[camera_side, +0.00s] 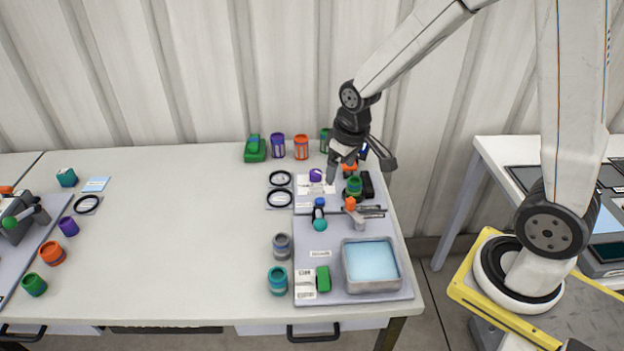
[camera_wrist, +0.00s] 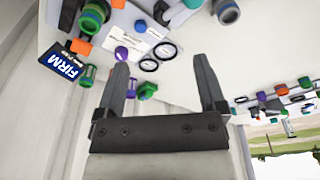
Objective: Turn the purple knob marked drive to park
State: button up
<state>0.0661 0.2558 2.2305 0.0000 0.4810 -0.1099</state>
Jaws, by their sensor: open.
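The purple knob (camera_side: 315,175) stands on a pale labelled panel (camera_side: 303,190) at the back of the right-hand table. In the wrist view, the purple knob (camera_wrist: 121,53) appears just beyond the tip of the left finger. My gripper (camera_side: 360,174) is open, its fingers spread apart, to the right of the knob in the side view. The wrist view shows nothing held in my gripper (camera_wrist: 162,62). I see no contact with the knob. The knob's markings are too small to read, so its setting cannot be told.
Orange and green fittings (camera_side: 354,187) crowd the gripper. A blue-handled part with a teal end (camera_side: 320,224) stands in front of the panel. Several jars (camera_side: 300,147) stand behind; black rings (camera_side: 280,198) lie left. A tray (camera_side: 349,280) is in front. The table's middle-left is clear.

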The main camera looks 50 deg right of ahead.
jog(key=w+d+f+g, duration=0.1)
jog(key=w+d+f, duration=0.15)
jog(key=w, duration=0.35)
jog(key=w+d+f, duration=0.2)
jog(key=w+d, duration=0.2)
jog(key=w, duration=0.1)
jog(key=n+g, duration=0.1)
send_over(316, 171)
notch_tip(316, 171, down, 6)
jog(key=shift+a, duration=0.15)
jog(key=shift+f, duration=3.85)
grip_shut()
